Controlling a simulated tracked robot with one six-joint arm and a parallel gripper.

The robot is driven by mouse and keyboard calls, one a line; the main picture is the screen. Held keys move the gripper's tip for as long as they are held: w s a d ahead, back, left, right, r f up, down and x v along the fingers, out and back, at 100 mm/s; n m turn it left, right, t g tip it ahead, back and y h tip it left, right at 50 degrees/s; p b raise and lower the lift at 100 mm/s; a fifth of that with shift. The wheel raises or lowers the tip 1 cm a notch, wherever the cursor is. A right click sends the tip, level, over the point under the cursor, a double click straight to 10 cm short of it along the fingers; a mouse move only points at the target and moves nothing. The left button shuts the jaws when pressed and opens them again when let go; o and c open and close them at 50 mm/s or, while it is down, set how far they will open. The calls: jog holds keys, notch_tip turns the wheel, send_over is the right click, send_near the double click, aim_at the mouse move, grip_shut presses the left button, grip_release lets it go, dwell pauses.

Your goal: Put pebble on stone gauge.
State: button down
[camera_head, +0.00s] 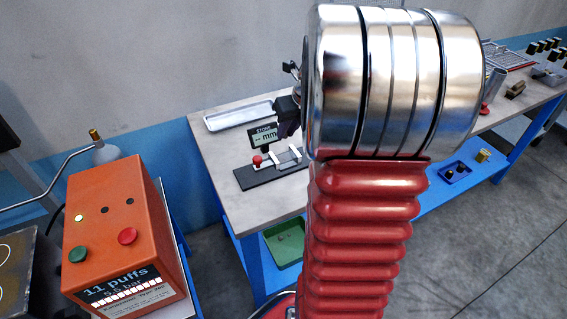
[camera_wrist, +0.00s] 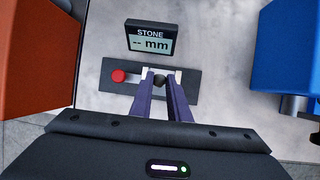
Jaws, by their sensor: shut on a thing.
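The stone gauge has a dark base plate (camera_head: 272,176) with a red knob (camera_head: 257,160), light jaws and a display (camera_head: 264,137) that reads "-- mm". In the wrist view its display (camera_wrist: 154,41) is headed STONE, and its base (camera_wrist: 190,84) lies behind my fingertips. My gripper (camera_wrist: 160,77) is shut on a small dark pebble (camera_wrist: 160,82), held between the two purple fingers over the gauge's middle. I cannot tell whether the pebble touches the gauge. In the head view my arm hides most of the gripper, and the pebble is not visible.
An orange box (camera_head: 112,226) marked "11 puffs" stands left of the bench. A pale tray (camera_head: 240,116) lies behind the gauge. A blue tray (camera_head: 455,173) and a brass piece (camera_head: 483,155) sit at the right. A blue thing (camera_wrist: 290,50) fills the wrist view's right edge.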

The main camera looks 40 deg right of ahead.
send_over(283, 162)
jog(key=s, duration=0.1)
jog(key=shift+s+d+f, duration=0.1)
jog(key=shift+f, duration=1.45)
jog(key=shift+s+f, duration=0.1)
jog(key=shift+f, duration=1.45)
jog(key=shift+f, duration=1.9)
jog(key=shift+f, duration=0.25)
